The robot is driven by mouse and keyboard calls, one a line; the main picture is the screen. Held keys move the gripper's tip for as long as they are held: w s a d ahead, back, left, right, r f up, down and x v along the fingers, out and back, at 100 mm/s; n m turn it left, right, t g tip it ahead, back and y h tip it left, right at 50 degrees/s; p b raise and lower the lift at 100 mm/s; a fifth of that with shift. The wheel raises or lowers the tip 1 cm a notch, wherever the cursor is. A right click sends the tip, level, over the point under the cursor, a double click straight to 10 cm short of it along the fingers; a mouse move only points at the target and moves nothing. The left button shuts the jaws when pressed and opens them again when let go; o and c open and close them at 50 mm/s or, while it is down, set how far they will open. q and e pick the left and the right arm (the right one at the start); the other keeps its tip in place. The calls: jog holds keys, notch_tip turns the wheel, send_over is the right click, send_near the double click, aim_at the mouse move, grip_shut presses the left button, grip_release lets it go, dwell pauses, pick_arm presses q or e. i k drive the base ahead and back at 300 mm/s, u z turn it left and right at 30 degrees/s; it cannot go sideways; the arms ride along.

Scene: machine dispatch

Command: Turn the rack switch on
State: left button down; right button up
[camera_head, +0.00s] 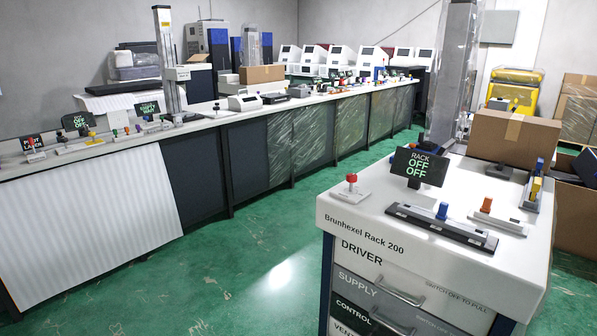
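The white-topped rack cabinet (340,215), lettered "Brunhexel Rack 200", stands at the right front. A red mushroom button (351,179) stands on a white base to the left. An orange-tipped lever (486,205) lies on a white plate to the right. I cannot tell for certain which control is the rack switch. Neither of my grippers is in view.
Drawers with handles (400,292) are on the rack's front. A cardboard box (514,138) and a blue-and-yellow device (536,186) stand at the back right. A long bench (215,121) with several devices runs along the left. The green floor (240,262) between is clear.

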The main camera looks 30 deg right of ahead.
aim_at(352, 178)
jog(key=z, duration=0.2)
jog(key=i, duration=0.8)
jog(key=z, duration=0.55)
